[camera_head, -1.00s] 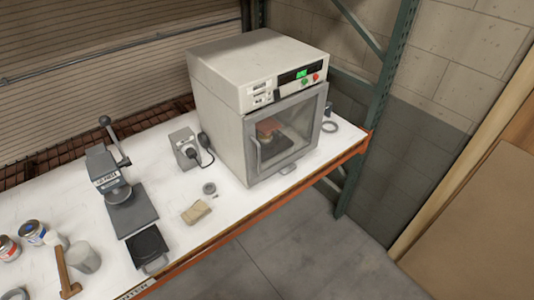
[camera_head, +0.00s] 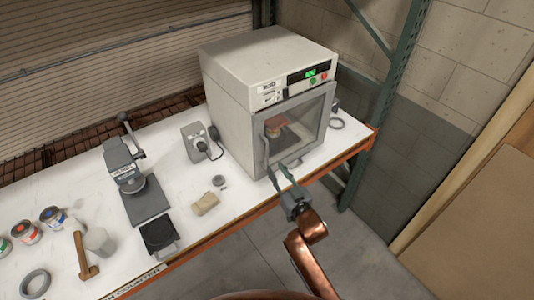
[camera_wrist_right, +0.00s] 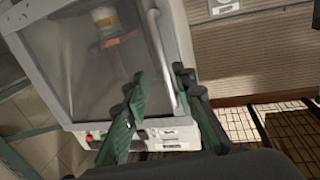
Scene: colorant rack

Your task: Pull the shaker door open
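The shaker (camera_head: 240,95) is a white box with a control panel on top and a grey-framed glass door (camera_head: 300,118), which looks shut. Its vertical bar handle (camera_head: 266,155) is on the door's left side. My right gripper (camera_head: 279,177) is at the handle's lower end. In the right wrist view, the green fingers of my right gripper (camera_wrist_right: 160,75) are apart, with the bar handle (camera_wrist_right: 157,40) running between them. I cannot tell whether either finger touches it. A can shows dimly behind the glass. My left gripper is not in view.
The white bench (camera_head: 100,180) has an orange front edge (camera_head: 225,232). A press (camera_head: 140,180), a grey box (camera_head: 198,143), a tan block (camera_head: 206,204) and several cans stand left of the shaker. A green rack post (camera_head: 385,110) rises at the right. Open floor lies in front.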

